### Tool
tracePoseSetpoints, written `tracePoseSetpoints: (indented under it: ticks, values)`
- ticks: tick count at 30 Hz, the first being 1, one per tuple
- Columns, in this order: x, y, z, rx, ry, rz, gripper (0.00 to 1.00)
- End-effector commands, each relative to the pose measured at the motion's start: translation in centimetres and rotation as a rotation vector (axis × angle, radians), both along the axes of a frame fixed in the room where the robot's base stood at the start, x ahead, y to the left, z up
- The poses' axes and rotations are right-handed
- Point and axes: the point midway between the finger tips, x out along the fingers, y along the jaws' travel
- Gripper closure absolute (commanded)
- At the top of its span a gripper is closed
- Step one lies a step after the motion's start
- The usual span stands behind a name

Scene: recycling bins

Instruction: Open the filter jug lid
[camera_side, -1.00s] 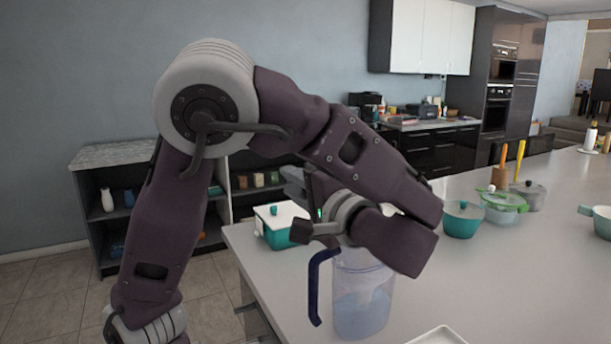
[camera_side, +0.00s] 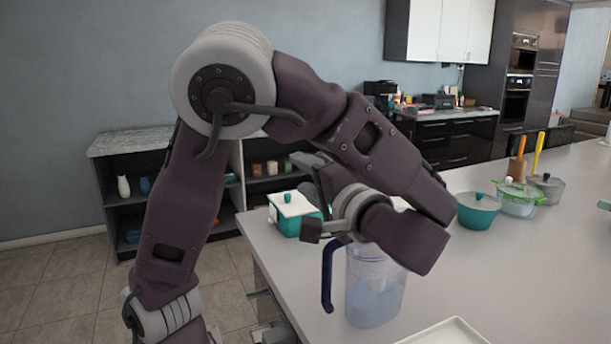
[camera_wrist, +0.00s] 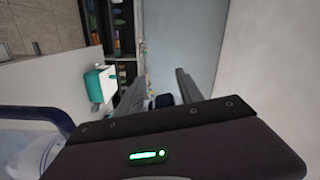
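The filter jug (camera_side: 376,292) stands upright on the counter, a clear bluish body with a dark blue handle (camera_side: 327,278) on its left. My wrist hides its top, so I cannot tell how the lid sits. In the wrist view the jug (camera_wrist: 28,152) is at the lower left, with a dark blue curved part (camera_wrist: 36,116) above it. My gripper (camera_wrist: 158,84) is open, its two grey fingers apart with no jug part visibly held. In the side view it is mostly behind my wrist, above the jug, with a grey part (camera_side: 308,160) showing.
A teal pot with a white lid (camera_side: 294,214) stands near the counter's left edge, behind the jug. Teal and green pots (camera_side: 479,211) stand at the right. A white tray (camera_side: 447,332) lies in front of the jug. The counter's right middle is clear.

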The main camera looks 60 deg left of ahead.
Motion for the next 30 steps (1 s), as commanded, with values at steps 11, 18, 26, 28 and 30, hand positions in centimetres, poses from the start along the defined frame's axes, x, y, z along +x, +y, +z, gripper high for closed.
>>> tracePoseSetpoints:
  ticks: [11, 18, 26, 28, 30]
  values:
    - [0.3, -3.3, 0.0, 0.002, -0.003, -0.004, 0.56]
    - [0.4, -6.8, 0.0, 0.000, -0.001, 0.000, 0.56]
    - [0.4, -7.1, 0.0, 0.001, 0.000, 0.001, 0.56]
    - [0.4, -7.1, 0.0, 0.001, 0.000, 0.001, 0.56]
    - [0.4, -7.1, 0.0, 0.001, -0.001, 0.001, 0.56]
